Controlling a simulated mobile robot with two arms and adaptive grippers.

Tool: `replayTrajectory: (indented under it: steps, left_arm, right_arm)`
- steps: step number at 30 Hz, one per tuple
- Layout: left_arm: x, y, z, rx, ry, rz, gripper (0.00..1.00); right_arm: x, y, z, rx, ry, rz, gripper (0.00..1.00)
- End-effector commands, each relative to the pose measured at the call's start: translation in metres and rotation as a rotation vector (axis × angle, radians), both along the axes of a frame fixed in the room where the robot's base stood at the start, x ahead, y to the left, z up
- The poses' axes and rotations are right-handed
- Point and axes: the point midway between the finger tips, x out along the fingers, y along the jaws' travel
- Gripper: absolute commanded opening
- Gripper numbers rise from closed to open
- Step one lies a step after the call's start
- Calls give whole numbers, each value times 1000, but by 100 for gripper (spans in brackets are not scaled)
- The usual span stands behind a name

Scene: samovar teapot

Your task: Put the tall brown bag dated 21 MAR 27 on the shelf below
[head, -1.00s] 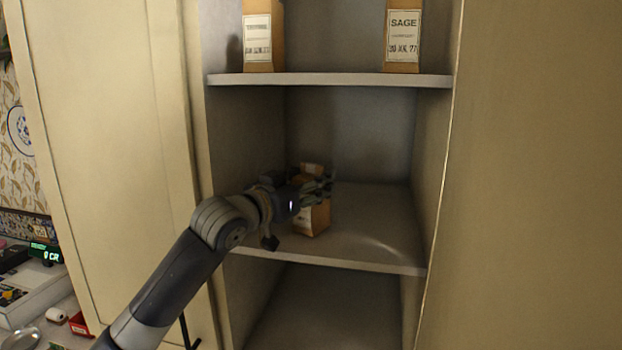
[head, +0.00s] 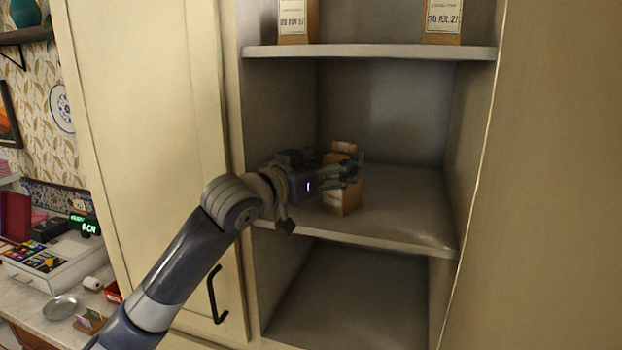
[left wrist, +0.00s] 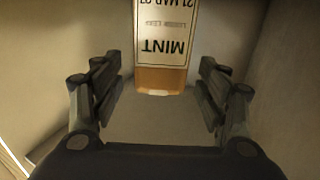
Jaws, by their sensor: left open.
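The tall brown bag (head: 344,203) stands on the middle shelf (head: 400,210) of the cupboard, partly hidden behind my left gripper (head: 350,175). In the left wrist view the bag (left wrist: 161,79) shows a white label, upside down, reading MINT and 21 MAR 27. My left gripper (left wrist: 160,88) is open there, with one finger on each side of the bag's line and gaps between. I cannot tell how deep the bag sits between the fingers. My right gripper is not in view.
Two other labelled bags, one at left (head: 298,20) and one at right (head: 442,18), stand on the upper shelf (head: 370,52). The lower compartment (head: 350,290) looks empty where visible. Cupboard side walls stand close on both sides. A counter with a cash register (head: 60,255) is at left.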

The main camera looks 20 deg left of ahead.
Motion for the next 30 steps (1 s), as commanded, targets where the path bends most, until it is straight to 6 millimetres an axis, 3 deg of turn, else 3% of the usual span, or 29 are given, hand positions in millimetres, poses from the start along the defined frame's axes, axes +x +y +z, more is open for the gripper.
replayTrajectory:
  steps: [1,6,12,30]
  left_arm:
    - [-11,6,-5,4,-4,3,68]
    - [-45,19,-4,3,-3,2,68]
    - [-70,29,-2,2,-1,2,68]
    - [-77,31,0,0,0,1,68]
  right_arm:
    - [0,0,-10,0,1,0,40]
    - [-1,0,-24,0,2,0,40]
    - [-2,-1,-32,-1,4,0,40]
    - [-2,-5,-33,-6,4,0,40]
